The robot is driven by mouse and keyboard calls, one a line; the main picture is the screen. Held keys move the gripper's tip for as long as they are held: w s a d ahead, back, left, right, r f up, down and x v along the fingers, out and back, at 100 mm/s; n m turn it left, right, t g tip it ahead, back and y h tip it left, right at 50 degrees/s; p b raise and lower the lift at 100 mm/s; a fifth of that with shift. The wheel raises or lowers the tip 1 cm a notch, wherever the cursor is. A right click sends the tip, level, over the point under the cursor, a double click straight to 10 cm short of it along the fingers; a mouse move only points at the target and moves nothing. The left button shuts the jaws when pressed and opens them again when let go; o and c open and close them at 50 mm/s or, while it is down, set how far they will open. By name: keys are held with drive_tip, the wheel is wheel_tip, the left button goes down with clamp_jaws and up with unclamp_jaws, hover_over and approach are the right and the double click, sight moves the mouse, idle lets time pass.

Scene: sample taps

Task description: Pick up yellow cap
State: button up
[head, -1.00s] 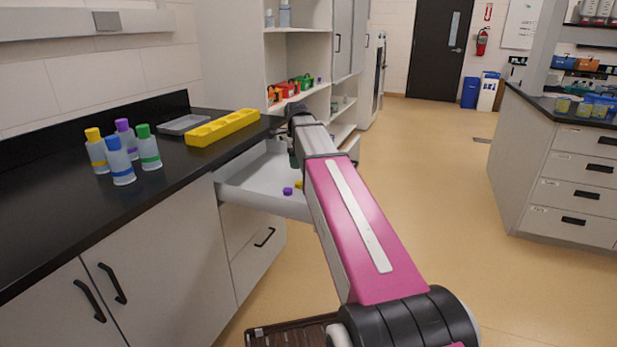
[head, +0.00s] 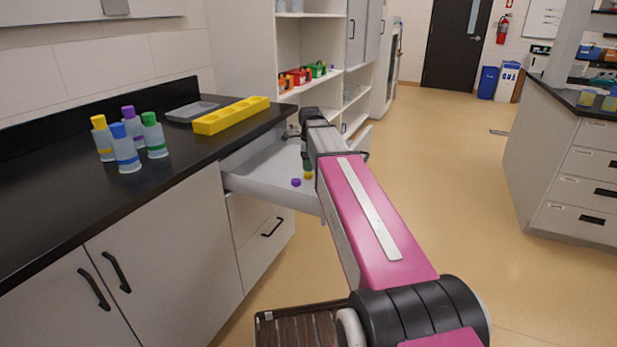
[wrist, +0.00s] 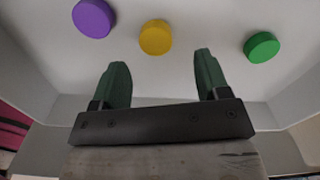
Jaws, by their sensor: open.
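The yellow cap (wrist: 155,37) lies on the floor of the open white drawer (wrist: 285,87), between a purple cap (wrist: 93,18) and a green cap (wrist: 261,47). My gripper (wrist: 158,75) is open and empty, with its two dark green fingers short of the yellow cap, which sits ahead of the gap between them. In the head view the yellow cap (head: 308,175) shows beside my arm, with the purple cap (head: 296,182) to its left. My arm hides part of the drawer there and the green cap.
Several capped bottles (head: 126,148) stand on the black counter (head: 60,205) at left. A yellow rack (head: 232,115) and a grey tray (head: 192,112) lie farther back. The drawer's walls enclose the caps. The floor (head: 440,170) to the right is clear.

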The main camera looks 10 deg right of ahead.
sight(309, 174)
drive_tip(key=shift+s+a+f, duration=0.1)
drive_tip(key=shift+f, duration=1.05)
drive_tip(key=shift+s+a+f, duration=0.1)
drive_tip(key=shift+f, duration=1)
drive_tip(key=c, duration=1)
drive_tip(key=shift+r, duration=0.1)
